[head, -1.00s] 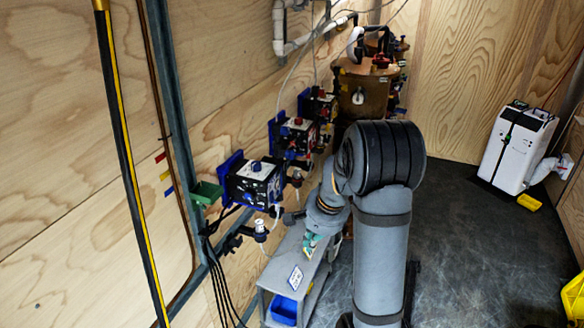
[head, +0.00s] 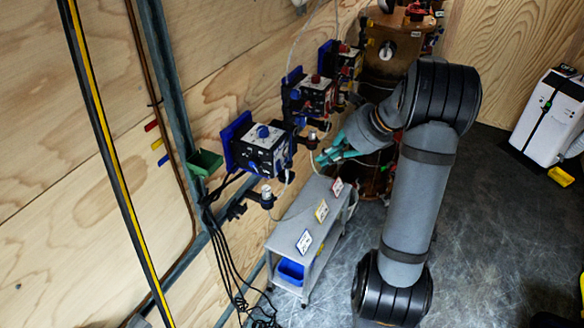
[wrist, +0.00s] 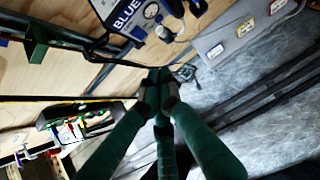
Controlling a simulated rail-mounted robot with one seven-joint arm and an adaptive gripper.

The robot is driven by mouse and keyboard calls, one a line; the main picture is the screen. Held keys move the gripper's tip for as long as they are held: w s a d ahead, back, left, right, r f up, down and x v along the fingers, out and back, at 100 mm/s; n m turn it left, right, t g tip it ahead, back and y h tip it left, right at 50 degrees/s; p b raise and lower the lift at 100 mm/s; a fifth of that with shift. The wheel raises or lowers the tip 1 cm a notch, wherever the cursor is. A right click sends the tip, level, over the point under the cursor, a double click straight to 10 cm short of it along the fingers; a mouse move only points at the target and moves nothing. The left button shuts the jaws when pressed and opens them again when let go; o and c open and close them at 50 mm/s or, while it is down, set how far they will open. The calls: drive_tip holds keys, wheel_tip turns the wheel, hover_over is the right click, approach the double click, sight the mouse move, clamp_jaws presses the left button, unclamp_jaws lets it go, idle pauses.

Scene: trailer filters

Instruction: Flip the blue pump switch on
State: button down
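The nearest pump box (head: 268,158) is mounted on the left wall, with a blue knob (head: 262,131) on top and a dark, marked front face. The wrist view shows a box labelled BLUE (wrist: 127,17) with a round gauge, at the top. The pump's switch is too small to make out. My gripper (head: 319,160) has green fingers and is to the right of this pump, apart from it, above the grey cart. In the wrist view its fingertips (wrist: 158,74) come together with nothing between them, below the BLUE box.
A pump with a red knob (head: 316,79) hangs farther along the wall, close behind my gripper. The grey cart (head: 322,233) below carries small signs and a blue bin (head: 290,271). A green tray (head: 205,162) and hanging black cables are left of the nearest pump.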

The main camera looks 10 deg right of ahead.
sight(279, 166)
drive_tip(key=a+r+p+x, duration=0.1)
drive_tip(key=x, duration=0.5)
drive_tip(key=w+p+x, duration=0.1)
drive_tip(key=p+x, duration=0.1)
drive_tip(key=x, duration=0.4)
drive_tip(key=shift+w+a, duration=0.25)
drive_tip(key=shift+a, duration=0.35)
drive_tip(key=shift+r, duration=0.1)
